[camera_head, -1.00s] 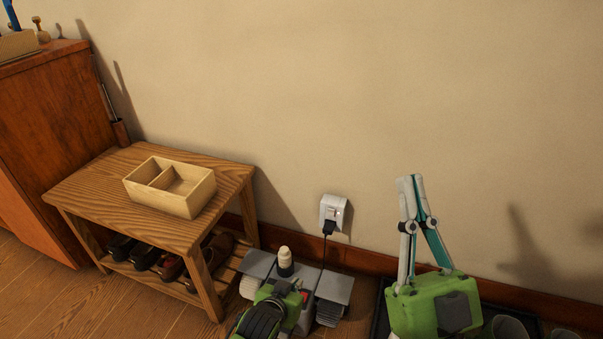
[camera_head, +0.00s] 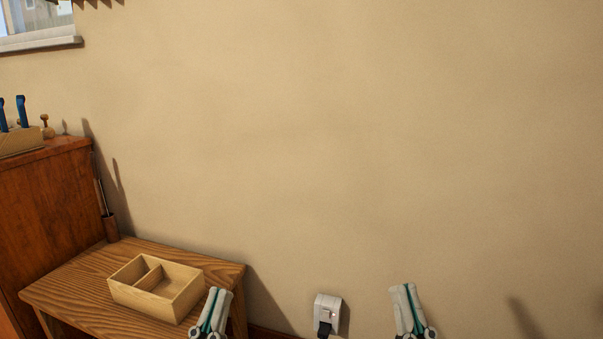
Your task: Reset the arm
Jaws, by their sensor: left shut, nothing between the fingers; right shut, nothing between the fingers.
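My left gripper (camera_head: 218,296) shows at the bottom of the head view, in front of the right end of the wooden bench. It is shut and empty, its fingers pointing up. My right gripper (camera_head: 404,291) stands at the bottom right of centre, in front of the bare wall. It is also shut and empty, fingers up. The rest of both arms is below the picture's edge.
A wooden bench (camera_head: 75,290) at the lower left bears a two-compartment wooden box (camera_head: 181,291). A wooden cabinet (camera_head: 50,195) stands at the left. A white wall socket (camera_head: 328,308) with a black plug sits between my grippers. The wall (camera_head: 350,130) above is clear.

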